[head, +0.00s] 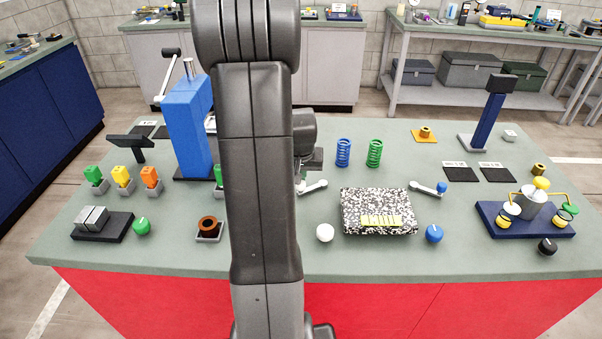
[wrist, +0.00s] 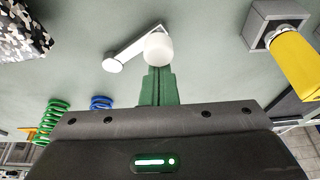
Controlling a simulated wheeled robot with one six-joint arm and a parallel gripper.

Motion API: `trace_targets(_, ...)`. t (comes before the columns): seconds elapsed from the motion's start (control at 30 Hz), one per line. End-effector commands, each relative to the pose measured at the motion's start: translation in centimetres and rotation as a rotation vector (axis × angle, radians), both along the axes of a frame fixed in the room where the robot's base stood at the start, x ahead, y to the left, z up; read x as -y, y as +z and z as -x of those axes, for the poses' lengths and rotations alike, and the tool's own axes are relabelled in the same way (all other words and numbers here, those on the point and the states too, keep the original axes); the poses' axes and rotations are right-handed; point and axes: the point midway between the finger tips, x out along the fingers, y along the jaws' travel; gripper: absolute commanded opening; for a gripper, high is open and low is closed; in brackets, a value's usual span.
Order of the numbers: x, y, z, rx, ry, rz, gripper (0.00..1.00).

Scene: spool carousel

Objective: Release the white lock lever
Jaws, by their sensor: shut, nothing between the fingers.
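The white lock lever (wrist: 135,48) lies on the bench top, a short flat arm with a large round white knob (wrist: 158,48) at one end and a smaller round end at the other. In the head view the lever (head: 314,187) shows just right of my arm, which hides part of it. My gripper (wrist: 158,72) is shut and empty. In the wrist view its green fingertips overlap the near edge of the knob; I cannot tell whether they touch it.
A speckled block (head: 350,222) and a white ball knob (head: 325,232) stand nearby at front right. Blue (head: 343,153) and green (head: 374,154) springs stand behind. A similar lever with a blue knob (head: 441,188) lies farther right. A yellow block (wrist: 298,62) sits in a grey holder.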

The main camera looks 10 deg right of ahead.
Motion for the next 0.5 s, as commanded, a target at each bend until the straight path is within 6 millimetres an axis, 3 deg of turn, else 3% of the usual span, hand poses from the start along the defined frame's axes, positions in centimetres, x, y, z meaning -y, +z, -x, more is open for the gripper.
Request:
trace_targets(0.27,0.2,-0.1,0.8,-0.001,0.105,0.000,0.00)
trace_targets(0.5,0.6,-0.3,2.0,0.001,0.296,-0.001,0.00)
